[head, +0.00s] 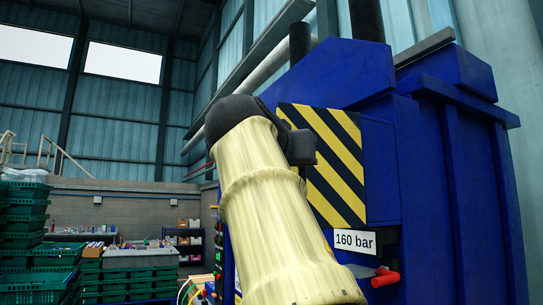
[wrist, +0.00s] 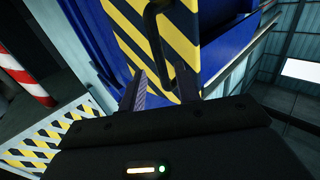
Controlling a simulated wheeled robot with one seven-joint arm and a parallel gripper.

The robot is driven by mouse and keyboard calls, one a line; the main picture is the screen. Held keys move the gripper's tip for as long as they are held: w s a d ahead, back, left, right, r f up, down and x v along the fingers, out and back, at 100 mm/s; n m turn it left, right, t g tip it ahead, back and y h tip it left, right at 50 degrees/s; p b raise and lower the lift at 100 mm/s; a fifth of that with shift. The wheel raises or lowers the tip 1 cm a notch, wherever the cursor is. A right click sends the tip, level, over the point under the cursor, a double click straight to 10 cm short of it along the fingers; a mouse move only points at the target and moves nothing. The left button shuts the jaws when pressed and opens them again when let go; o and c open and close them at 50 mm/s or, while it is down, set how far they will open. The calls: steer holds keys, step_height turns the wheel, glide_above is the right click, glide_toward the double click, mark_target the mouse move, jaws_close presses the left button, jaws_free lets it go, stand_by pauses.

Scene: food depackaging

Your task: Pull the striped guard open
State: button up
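The striped guard (head: 345,190) is a flat yellow-and-black panel on the front of the blue machine; my pale yellow arm covers part of its left side. In the head view it looks flush with the machine front. In the wrist view the guard (wrist: 184,42) fills the top middle and carries a black bar handle (wrist: 154,38). My gripper (wrist: 161,72) is open, with one finger on each side of the handle's lower stretch. I cannot tell whether the fingers touch the handle.
The blue machine (head: 440,190) bears a "160 bar" label (head: 355,240) and a red lever end (head: 385,277) below the guard. Stacked green crates (head: 25,225) stand at left. A red-and-white post (wrist: 25,82) and yellow-striped barrier (wrist: 50,135) show in the wrist view.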

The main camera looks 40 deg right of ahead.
steer(key=b+v, duration=0.1)
steer(key=v, duration=1)
steer(key=shift+s+a, duration=0.25)
steer(key=shift+a, duration=0.05)
steer(key=shift+w, duration=0.1)
